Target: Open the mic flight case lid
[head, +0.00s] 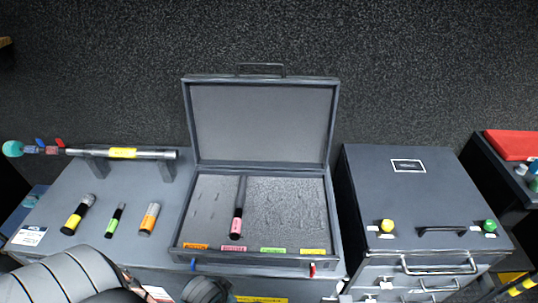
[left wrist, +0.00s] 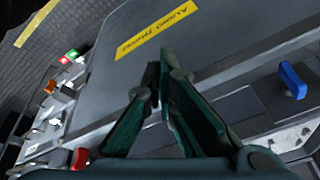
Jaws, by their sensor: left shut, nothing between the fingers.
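The mic flight case (head: 175,250) is a dark grey case in the middle of the head view. Its lid (head: 262,122) stands raised at the back, with a handle on top. One microphone with a pink band (head: 237,222) lies inside on grey foam. A blue latch (head: 193,264) and a red latch (head: 312,270) are on the front edge. In the left wrist view, the blue latch (left wrist: 292,80) is at right and the red latch (left wrist: 80,158) at lower left. My left gripper (left wrist: 163,75) is shut and empty, in front of a dark panel with a yellow label (left wrist: 157,30).
Microphones with yellow (head: 73,221), green (head: 114,222) and orange (head: 149,219) bands lie left of the case. A bar (head: 120,154) on supports is behind them. A drawer cabinet (head: 425,200) with yellow and green knobs stands to the right. A dark wall rises behind.

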